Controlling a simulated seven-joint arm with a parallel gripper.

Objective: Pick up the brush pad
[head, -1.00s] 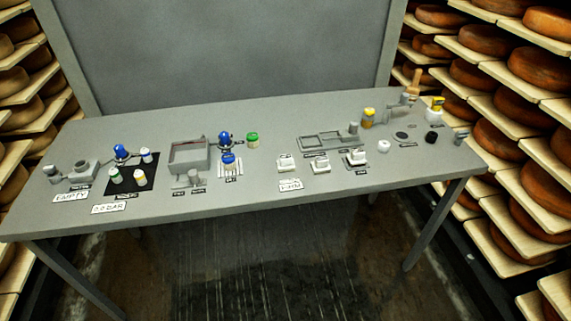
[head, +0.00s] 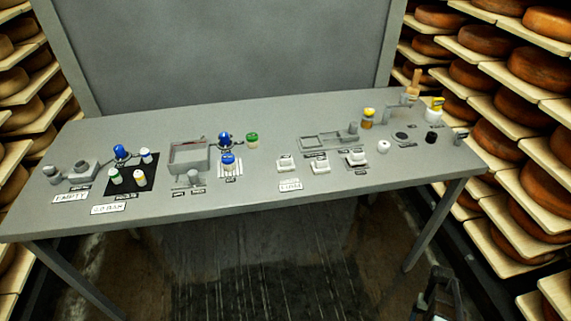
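I cannot tell for sure which item is the brush pad. Candidates at the right end of the grey table (head: 260,180) are a flat dark disc (head: 401,136) lying on the surface and a small black block (head: 431,137) to its right. A tan-handled brush-like item (head: 413,82) stands upright behind them. My gripper (head: 440,285) shows as a dark shape at the bottom right, below the table's front edge and apart from everything on the table. Its fingers are too dark and small to read.
White blocks (head: 320,167) and a grey tray (head: 190,157) sit farther left. Cheese shelves (head: 510,110) flank the table.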

